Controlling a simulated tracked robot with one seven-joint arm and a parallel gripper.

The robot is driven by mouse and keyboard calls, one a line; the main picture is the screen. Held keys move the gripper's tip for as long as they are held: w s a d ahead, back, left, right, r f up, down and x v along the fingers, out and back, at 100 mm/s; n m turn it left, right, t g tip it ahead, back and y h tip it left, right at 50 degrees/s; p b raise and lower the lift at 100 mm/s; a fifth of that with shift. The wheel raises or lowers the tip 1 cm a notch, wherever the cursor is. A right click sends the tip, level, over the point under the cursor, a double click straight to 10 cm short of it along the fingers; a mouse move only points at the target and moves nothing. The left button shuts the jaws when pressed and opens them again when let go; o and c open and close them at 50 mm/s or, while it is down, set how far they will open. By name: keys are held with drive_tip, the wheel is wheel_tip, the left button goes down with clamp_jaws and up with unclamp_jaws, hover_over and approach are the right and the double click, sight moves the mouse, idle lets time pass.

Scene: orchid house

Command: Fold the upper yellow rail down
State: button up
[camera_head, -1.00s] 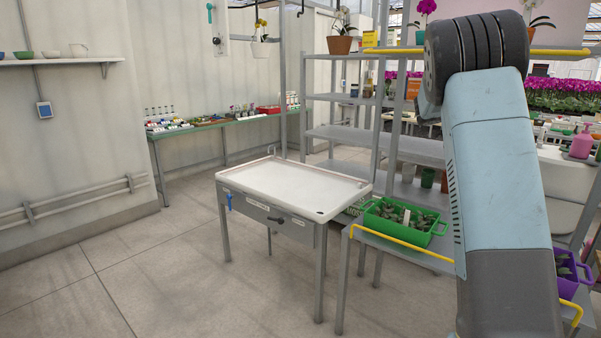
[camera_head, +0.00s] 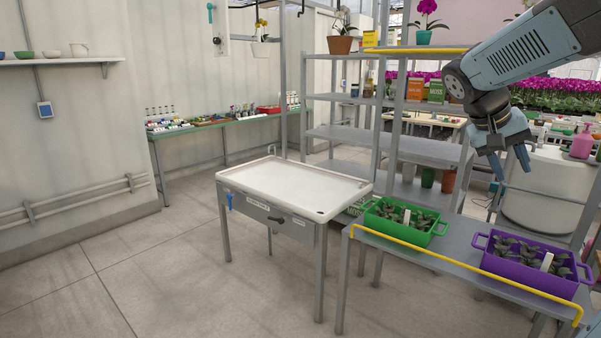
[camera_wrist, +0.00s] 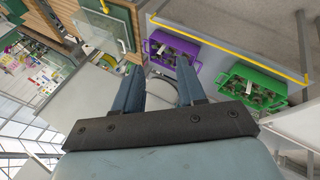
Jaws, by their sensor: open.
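The upper yellow rail (camera_head: 412,50) runs level along the front of the top shelf in the head view; my arm hides its right part. A lower yellow rail (camera_head: 440,260) runs along the front edge of the lower shelf and also shows in the wrist view (camera_wrist: 228,49). My gripper (camera_head: 510,168) is open and empty, pointing down below and to the right of the upper rail's visible part, apart from it. Its two fingers also show in the wrist view (camera_wrist: 158,78).
A green crate (camera_head: 372,227) and a purple crate (camera_head: 483,262) of seedlings stand on the lower shelf (camera_head: 455,238). Potted orchids, one in a teal pot (camera_head: 423,38), stand at the top shelf. A white-topped table (camera_head: 290,183) stands left; floor before it is clear.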

drive_tip(key=s+a+f+n+t+y, duration=0.2)
drive_tip(key=s+a, duration=0.4)
drive_tip(key=a, duration=0.3)
drive_tip(key=s+a+f+n+t+y, duration=0.2)
drive_tip(key=s+a+f+t+y, duration=0.1)
drive_tip(key=s+a+f+y, duration=0.2)
drive_tip(key=s+a, duration=0.2)
drive_tip(key=a, duration=0.2)
